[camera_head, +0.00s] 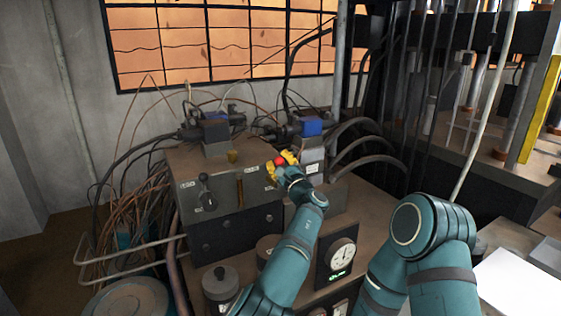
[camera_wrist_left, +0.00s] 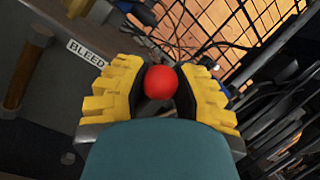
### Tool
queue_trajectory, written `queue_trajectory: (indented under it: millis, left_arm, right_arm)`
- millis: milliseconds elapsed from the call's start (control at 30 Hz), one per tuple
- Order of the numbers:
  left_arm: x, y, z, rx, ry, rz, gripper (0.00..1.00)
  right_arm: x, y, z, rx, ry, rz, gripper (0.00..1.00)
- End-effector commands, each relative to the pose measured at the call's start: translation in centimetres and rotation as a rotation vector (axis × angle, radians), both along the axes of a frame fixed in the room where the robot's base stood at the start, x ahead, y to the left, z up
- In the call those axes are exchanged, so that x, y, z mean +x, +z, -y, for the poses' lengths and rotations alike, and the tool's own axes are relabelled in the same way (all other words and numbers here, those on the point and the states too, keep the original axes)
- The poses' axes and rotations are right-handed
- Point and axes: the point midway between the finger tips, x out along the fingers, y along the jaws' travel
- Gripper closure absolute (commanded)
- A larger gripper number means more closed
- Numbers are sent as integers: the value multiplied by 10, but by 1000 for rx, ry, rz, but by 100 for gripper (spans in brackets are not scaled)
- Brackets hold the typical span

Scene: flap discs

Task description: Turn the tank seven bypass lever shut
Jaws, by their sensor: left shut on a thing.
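A red ball knob (camera_head: 281,161) sits at the upper right of the grey valve box (camera_head: 222,188). My left gripper (camera_head: 283,163), with yellow fingers, is shut on it. In the left wrist view the red knob (camera_wrist_left: 161,83) sits between the two yellow finger pads (camera_wrist_left: 160,90). The lever's shaft is mostly hidden behind the knob and fingers, so its angle cannot be told. A label reading BLEED (camera_wrist_left: 87,53) is on the panel beside the fingers. I cannot read a tank seven label. My right gripper is out of view.
A black-knobbed lever (camera_head: 205,191) and a brass-coloured handle (camera_head: 240,187) are left of my gripper on the box. Blue-capped valves (camera_head: 308,127) and thick black hoses stand behind. A dial gauge (camera_head: 341,256) is below. Loose cables (camera_head: 120,205) hang at left.

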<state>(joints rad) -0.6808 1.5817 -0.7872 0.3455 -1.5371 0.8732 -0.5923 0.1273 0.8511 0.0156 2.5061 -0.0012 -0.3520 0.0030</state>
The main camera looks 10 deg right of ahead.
Motion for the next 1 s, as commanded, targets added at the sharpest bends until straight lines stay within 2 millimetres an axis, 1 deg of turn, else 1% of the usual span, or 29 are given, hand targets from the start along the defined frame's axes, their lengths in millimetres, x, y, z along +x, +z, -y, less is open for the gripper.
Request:
queue_trajectory:
  millis: [33, 567, 600, 667, 700, 1000]
  left_arm:
    - [0, -4, -1, -9, 2, -2, 100]
    - [0, -5, -2, -33, 3, 3, 100]
    - [0, -5, -2, -33, 3, 3, 64]
    - [0, -5, -2, -32, 3, 3, 43]
    - [0, -5, -2, -32, 3, 4, 35]
    - [0, -2, -1, -31, 0, 7, 35]
  right_arm:
    - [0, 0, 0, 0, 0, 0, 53]
    - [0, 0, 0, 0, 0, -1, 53]
    - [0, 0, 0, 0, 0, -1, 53]
    - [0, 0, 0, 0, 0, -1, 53]
    - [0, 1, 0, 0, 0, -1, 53]
    - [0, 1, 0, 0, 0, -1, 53]
